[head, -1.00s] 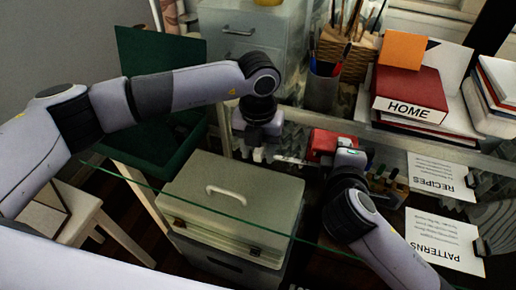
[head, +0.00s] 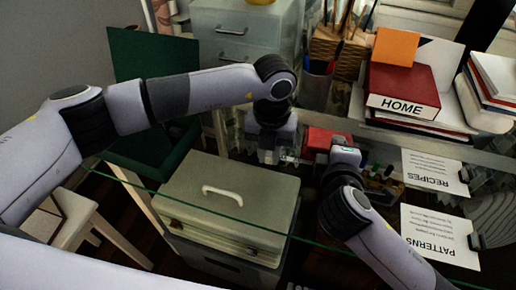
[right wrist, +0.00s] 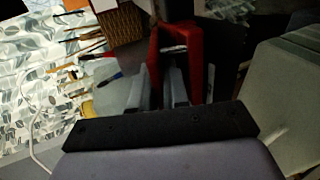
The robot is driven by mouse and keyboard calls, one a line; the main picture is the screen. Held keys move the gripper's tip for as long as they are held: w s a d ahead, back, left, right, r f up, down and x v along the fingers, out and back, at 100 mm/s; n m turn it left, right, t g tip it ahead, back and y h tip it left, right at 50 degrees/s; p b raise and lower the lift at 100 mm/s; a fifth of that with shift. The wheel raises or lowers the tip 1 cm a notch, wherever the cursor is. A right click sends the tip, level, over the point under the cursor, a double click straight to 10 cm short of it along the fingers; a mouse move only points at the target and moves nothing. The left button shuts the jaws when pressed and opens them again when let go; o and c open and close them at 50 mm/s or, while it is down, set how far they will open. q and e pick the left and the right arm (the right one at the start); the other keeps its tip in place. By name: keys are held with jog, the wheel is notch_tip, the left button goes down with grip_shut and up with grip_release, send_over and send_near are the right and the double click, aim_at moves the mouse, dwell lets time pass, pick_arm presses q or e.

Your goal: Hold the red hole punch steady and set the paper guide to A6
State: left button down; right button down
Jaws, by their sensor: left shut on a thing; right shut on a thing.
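The red hole punch (head: 322,139) sits on the glass desk right of centre in the head view. My right gripper (head: 343,158) reaches it from the front and is shut on it; the red body also shows beyond the fingers in the right wrist view (right wrist: 200,48). My left gripper (head: 272,157) points down just left of the punch and is shut on the pale, thin paper guide (head: 290,158), of which a short length shows between gripper and punch. The guide's size marks are too small to read.
A beige lidded box (head: 230,205) stands in front of the left gripper. A pen cup (head: 318,85) is behind the punch. A red HOME binder (head: 402,90) and cards marked RECIPES (head: 434,171) and PATTERNS (head: 440,235) lie to the right.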

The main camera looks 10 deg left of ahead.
aim_at(271, 154)
pick_arm(q)
jog(key=shift+d, duration=0.1)
jog(key=c, duration=1)
grip_release()
notch_tip(271, 154, up, 12)
